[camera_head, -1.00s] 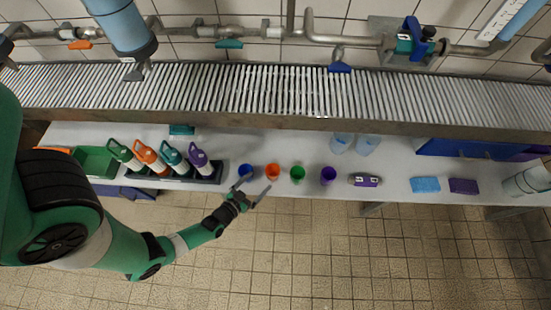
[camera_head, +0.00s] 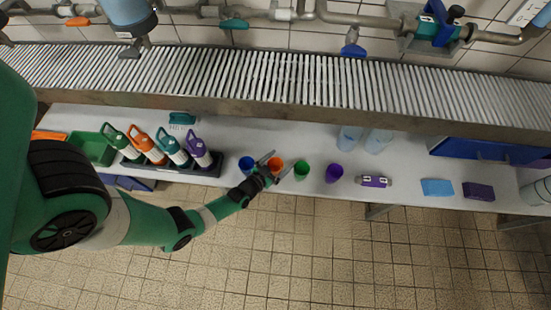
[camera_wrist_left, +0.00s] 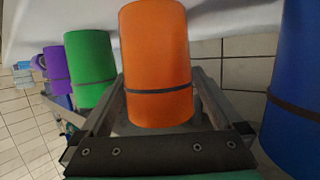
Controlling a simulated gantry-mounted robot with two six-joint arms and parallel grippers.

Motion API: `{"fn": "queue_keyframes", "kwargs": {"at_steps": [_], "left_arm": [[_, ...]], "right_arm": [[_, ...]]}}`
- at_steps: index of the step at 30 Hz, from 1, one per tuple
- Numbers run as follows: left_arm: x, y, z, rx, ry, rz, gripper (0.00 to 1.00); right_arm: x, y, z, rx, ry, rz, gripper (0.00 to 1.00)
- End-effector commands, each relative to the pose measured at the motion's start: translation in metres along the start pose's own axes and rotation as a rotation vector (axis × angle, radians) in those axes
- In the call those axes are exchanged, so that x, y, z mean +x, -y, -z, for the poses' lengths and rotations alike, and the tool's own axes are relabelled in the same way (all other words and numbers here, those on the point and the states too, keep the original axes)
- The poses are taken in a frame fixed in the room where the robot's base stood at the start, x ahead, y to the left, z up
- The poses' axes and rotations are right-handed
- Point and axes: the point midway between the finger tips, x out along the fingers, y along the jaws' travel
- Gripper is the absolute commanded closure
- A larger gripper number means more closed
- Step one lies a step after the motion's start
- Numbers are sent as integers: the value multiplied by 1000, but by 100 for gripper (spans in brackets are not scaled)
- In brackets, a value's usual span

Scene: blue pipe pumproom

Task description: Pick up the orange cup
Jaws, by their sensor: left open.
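The orange cup (camera_head: 276,163) stands on the white table in a row of cups. My left gripper (camera_head: 275,167) is at the orange cup with its jaws open, one finger on each side of it. In the left wrist view the orange cup (camera_wrist_left: 157,60) fills the middle, between the two open fingers (camera_wrist_left: 160,105). A dark band runs around the cup. I cannot tell whether either finger touches it. My right gripper is not in view.
A blue cup (camera_head: 246,163) is close on the left and a green cup (camera_head: 302,171) close on the right. A purple cup (camera_head: 334,173) is further right. A rack of bottles (camera_head: 208,166) stands at left. A roller conveyor (camera_head: 290,78) runs behind.

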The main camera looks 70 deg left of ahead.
Motion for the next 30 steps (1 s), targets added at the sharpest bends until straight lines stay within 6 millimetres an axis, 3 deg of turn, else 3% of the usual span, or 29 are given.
{"fn": "queue_keyframes", "kwargs": {"at_steps": [7, 8, 22, 30], "left_arm": [[4, 0, 1, 0, 1, 1, 0], [4, 0, 1, 0, 1, 1, 4], [4, 0, 0, 0, 1, 1, 87], [2, 0, 6, 0, 1, 1, 87]], "right_arm": [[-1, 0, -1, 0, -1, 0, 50], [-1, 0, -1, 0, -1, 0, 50], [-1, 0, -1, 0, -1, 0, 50], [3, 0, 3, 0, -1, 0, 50]]}}
